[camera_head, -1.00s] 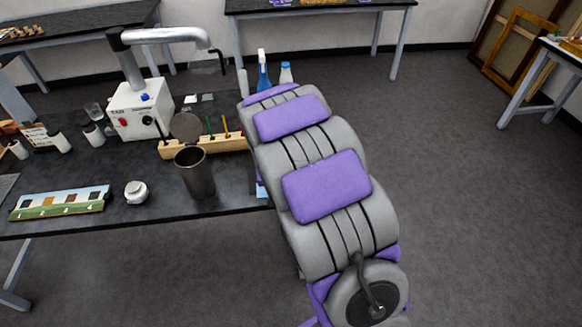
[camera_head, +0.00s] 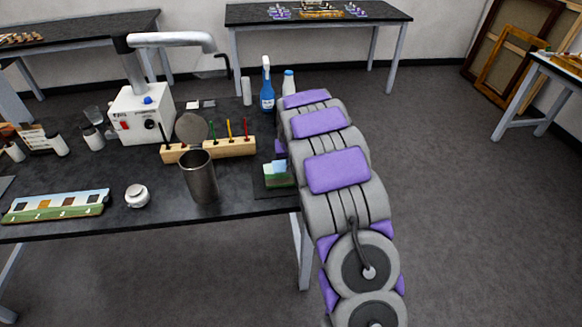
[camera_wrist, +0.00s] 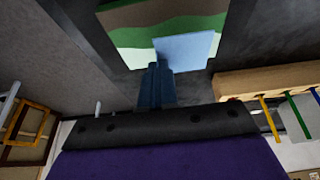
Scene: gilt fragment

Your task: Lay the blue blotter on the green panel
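The green panel (camera_head: 279,181) is a small painted board with green and pale parts, lying on a dark mat at the table's right end. In the wrist view the panel (camera_wrist: 202,24) shows brown, green and pale bands. The light-blue square blotter (camera_wrist: 187,49) is over the panel's pale part, at my fingertips. My gripper (camera_wrist: 160,68) has its dark blue fingers close together at the blotter's near edge, and looks shut on it. Whether the blotter touches the panel cannot be told. In the head view my arm hides most of my gripper.
A wooden rack (camera_head: 227,147) with coloured sticks stands just left of the panel, close to my gripper. A metal cup (camera_head: 201,180), a white jar (camera_head: 137,195) and a white machine (camera_head: 140,113) stand further left. A blue spray bottle (camera_head: 267,88) stands behind.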

